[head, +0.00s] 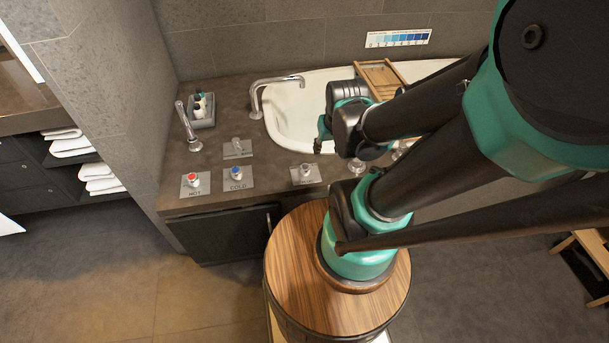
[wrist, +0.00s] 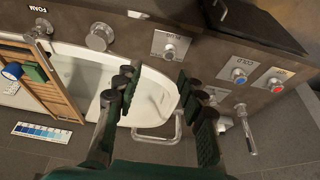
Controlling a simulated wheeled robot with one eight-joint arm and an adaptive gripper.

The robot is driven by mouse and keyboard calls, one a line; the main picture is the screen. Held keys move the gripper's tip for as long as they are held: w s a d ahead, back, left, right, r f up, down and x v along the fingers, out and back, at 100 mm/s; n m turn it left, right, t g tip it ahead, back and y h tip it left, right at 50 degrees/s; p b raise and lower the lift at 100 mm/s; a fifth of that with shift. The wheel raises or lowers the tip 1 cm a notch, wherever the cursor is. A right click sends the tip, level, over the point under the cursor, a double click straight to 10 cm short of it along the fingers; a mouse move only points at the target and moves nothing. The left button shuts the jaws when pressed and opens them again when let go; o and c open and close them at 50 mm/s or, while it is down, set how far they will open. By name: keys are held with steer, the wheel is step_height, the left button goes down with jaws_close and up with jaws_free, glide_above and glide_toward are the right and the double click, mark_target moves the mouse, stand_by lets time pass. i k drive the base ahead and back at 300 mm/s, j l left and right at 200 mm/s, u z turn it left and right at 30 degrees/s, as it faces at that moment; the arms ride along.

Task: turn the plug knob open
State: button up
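The red HOT knob (head: 193,180) is at the counter's left. A curved spout (head: 275,83), a hand shower (head: 187,127) and a bottle tray (head: 201,110) stand behind. A wooden rack (head: 377,75) spans the white tub (head: 287,110). A round chrome knob (wrist: 100,37) sits along the counter.

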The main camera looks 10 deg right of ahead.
mark_target(304, 167)
steer(key=k+l, duration=0.15)
steer(key=l, duration=0.25)
steer(key=k+l, duration=0.15)
steer(key=l, duration=0.25)
steer(key=k+l, duration=0.15)
steer(key=l, duration=0.3)
steer(key=u, duration=0.05)
